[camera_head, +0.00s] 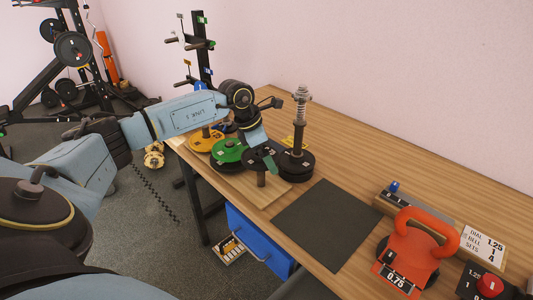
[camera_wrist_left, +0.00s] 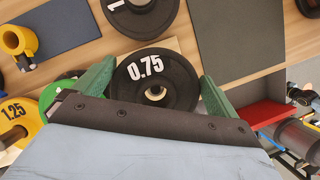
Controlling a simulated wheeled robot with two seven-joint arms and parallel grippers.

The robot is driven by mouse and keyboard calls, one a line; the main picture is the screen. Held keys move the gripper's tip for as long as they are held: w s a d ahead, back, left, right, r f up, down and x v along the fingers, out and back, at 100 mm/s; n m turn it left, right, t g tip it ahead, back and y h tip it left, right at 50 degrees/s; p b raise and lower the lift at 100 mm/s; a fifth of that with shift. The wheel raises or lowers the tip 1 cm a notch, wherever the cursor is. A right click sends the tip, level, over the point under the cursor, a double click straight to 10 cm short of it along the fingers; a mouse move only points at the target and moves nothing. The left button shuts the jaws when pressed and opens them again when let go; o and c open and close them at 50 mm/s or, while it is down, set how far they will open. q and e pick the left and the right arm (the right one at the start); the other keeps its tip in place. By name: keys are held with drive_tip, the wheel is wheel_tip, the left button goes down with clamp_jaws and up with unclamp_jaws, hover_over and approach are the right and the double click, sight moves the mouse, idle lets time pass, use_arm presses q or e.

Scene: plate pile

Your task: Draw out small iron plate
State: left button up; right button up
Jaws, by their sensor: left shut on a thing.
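A small black iron plate marked 0.75 (camera_wrist_left: 150,68) lies between the two green fingers of my left gripper (camera_wrist_left: 155,88), which is shut on its edges. In the head view my left gripper (camera_head: 262,157) is at the wooden pegboard (camera_head: 252,190), with the small plate (camera_head: 254,159) near the top of a short brown peg (camera_head: 261,179). The peg end shows in the plate's hole in the wrist view; I cannot tell whether the plate is still around it. My right gripper is not in view.
Green (camera_head: 229,151) and yellow (camera_head: 205,141) plates sit on pegs to the left. A black plate (camera_head: 296,166) with a spring-topped post (camera_head: 300,110) stands to the right. A dark mat (camera_head: 327,224) is bare. An orange kettlebell (camera_head: 414,250) stands farther right.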

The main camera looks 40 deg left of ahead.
use_arm(q)
drive_tip(key=shift+r, duration=0.45)
drive_tip(key=shift+r+p, duration=0.35)
drive_tip(key=shift+p, duration=0.05)
drive_tip(key=shift+r+p, duration=0.5)
drive_tip(key=shift+r, duration=0.25)
